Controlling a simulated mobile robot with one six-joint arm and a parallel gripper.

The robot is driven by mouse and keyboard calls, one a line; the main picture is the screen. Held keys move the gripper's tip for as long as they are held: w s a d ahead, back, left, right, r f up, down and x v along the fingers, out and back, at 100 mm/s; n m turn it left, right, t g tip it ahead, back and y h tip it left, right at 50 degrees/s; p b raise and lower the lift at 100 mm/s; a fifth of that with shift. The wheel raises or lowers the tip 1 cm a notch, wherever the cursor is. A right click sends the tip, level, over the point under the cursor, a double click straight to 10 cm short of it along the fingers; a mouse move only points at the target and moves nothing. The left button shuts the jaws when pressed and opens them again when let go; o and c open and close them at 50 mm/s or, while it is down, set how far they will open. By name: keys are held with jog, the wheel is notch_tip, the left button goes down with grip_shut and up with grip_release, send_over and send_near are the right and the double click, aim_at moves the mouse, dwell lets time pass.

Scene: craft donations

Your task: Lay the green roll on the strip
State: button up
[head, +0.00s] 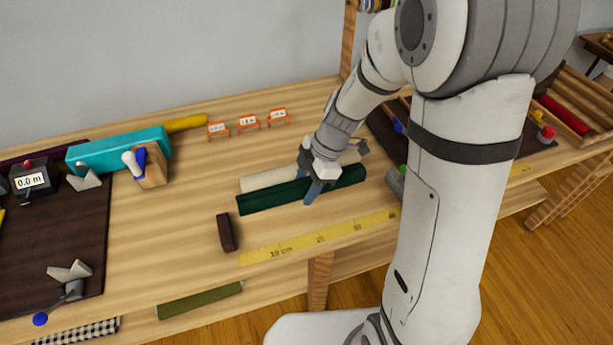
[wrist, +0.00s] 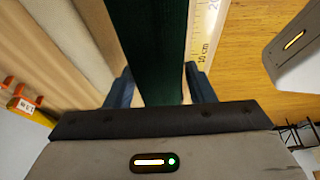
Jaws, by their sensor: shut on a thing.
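The dark green roll (head: 265,198) lies lengthwise across the middle of the workbench in the head view, just in front of a cream roll. My gripper (head: 316,188) is shut across it, right of its middle, with one finger on each side. In the wrist view the roll (wrist: 156,45) runs between the two fingers (wrist: 160,88). The yellow measuring strip (head: 318,237) lies along the bench's front edge, in front of the roll and apart from it. The strip (wrist: 206,35) also shows right of the roll in the wrist view. I cannot tell whether the roll touches the bench.
The cream roll (head: 268,179) lies close behind the green one. A small dark brown block (head: 227,232) stands near the strip's left end. A teal box (head: 118,149) and orange-framed labels (head: 248,122) are farther back. An olive roll (head: 200,299) lies on the lower shelf.

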jog(key=shift+f+b, duration=1.05)
jog(key=shift+f, duration=2.2)
jog(key=shift+f+b, duration=0.8)
jog(key=shift+b, duration=0.45)
jog(key=o, duration=1.2)
jog(key=shift+r, duration=0.1)
jog(key=v, duration=0.7)
jog(key=shift+w+d+r, duration=0.1)
jog(key=shift+d+r, duration=0.05)
jog(key=shift+r, duration=0.15)
